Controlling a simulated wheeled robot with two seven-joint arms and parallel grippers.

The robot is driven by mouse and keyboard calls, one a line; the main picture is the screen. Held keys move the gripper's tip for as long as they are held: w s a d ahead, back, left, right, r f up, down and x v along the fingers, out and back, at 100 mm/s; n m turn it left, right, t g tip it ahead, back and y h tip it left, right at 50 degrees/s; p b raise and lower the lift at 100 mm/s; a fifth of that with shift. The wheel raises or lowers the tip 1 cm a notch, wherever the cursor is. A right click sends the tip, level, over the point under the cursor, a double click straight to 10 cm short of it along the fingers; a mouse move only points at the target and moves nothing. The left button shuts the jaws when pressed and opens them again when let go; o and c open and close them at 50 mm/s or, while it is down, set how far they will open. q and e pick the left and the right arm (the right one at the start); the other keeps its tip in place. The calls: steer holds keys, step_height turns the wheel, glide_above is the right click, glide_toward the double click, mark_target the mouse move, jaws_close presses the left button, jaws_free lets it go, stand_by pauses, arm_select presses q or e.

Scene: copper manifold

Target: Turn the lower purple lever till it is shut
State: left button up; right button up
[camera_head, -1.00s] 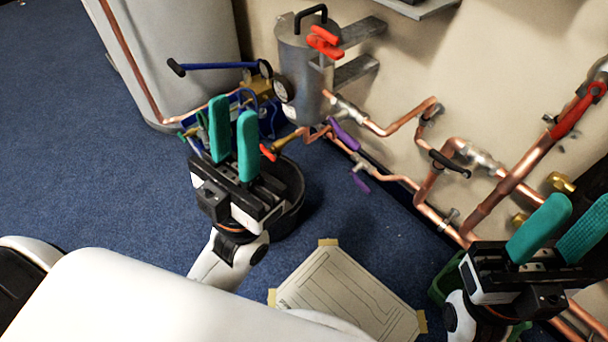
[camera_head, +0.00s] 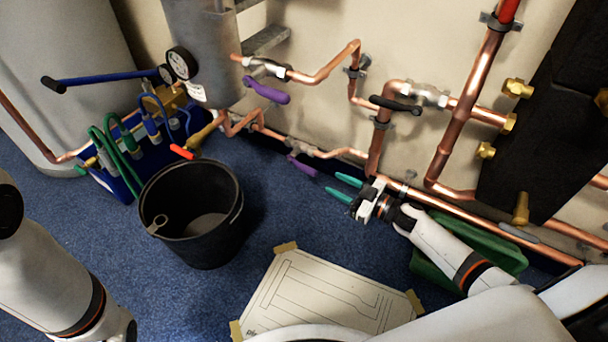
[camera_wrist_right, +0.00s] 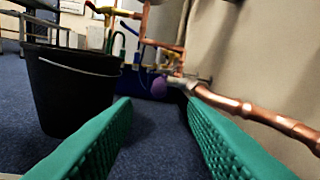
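The upper purple lever (camera_head: 266,91) is on the pipe above. My right gripper (camera_head: 341,188) is open and empty, just right of the lower lever and apart from it. In the right wrist view the lower lever (camera_wrist_right: 159,87) shows end-on, beyond and between the two green fingers. My left gripper is outside the head view; only part of my left arm shows at the left edge.
A black bucket (camera_head: 193,212) stands left of the lever. A blue pump unit (camera_head: 120,185) with green hoses is behind it. A green case (camera_head: 470,246) lies under my right arm. A taped diagram sheet (camera_head: 328,295) is on the floor. Copper pipes (camera_head: 462,125) run along the wall.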

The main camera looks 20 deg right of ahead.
mark_target(304, 166)
steer(key=b+x, duration=0.5)
steer(key=x, duration=0.5)
steer(key=shift+w+a+f, duration=0.1)
steer(key=shift+w+a, duration=0.3)
steer(key=shift+w, duration=0.05)
jaws_close()
